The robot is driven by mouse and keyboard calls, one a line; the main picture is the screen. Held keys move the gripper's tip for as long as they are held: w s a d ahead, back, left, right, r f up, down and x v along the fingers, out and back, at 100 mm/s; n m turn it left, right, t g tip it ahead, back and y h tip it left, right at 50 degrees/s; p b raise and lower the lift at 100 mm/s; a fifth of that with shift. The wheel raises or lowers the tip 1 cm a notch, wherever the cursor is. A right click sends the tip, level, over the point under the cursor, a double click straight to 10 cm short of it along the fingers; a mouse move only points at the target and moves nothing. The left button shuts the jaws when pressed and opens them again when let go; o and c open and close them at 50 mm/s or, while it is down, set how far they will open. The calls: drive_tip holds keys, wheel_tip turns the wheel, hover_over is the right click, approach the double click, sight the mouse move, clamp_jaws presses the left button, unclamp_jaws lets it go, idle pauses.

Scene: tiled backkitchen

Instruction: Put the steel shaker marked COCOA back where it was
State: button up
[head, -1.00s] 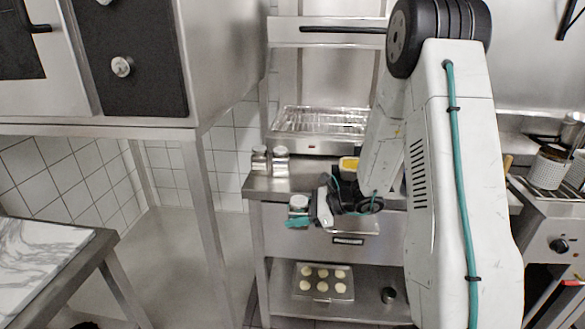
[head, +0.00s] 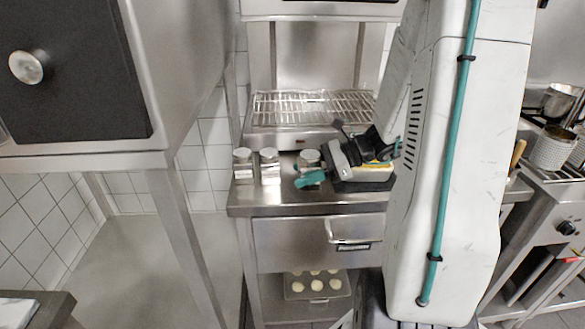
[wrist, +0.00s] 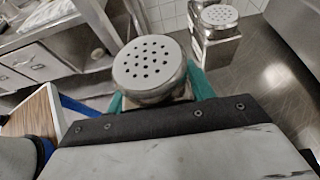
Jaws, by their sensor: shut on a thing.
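My gripper (head: 311,178) has teal fingers and is shut on a steel shaker (head: 309,158) with a pierced lid. In the wrist view the held shaker's round lid (wrist: 150,66) sits between the fingers (wrist: 158,97). The held shaker is upright or nearly so, at the steel counter (head: 275,198), right of two similar shakers. I cannot tell whether its base touches the counter. The left shaker (head: 243,163) and middle shaker (head: 269,165) stand upright side by side; similar lids also show in the wrist view (wrist: 219,15). No COCOA marking is readable on any of them.
A wire-racked steel appliance (head: 300,140) stands right behind the shakers. A drawer handle (head: 354,231) juts out below. A tall steel stand's leg (head: 190,235) is to the left.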

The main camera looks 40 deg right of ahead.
drive_tip(key=w, duration=0.2)
drive_tip(key=w+d, duration=0.1)
drive_tip(key=w, duration=0.2)
drive_tip(key=w+d, duration=0.1)
drive_tip(key=w, duration=0.1)
drive_tip(key=shift+w+d+f, duration=0.25)
drive_tip(key=shift+f, duration=0.1)
drive_tip(key=shift+w+d+f, duration=0.15)
drive_tip(key=shift+w+f, duration=0.1)
drive_tip(key=shift+w, duration=0.25)
drive_tip(key=shift+f, duration=1.55)
drive_tip(key=shift+f, duration=0.2)
drive_tip(key=o, duration=1)
drive_tip(key=shift+o, duration=0.2)
drive_tip(key=shift+r, duration=0.15)
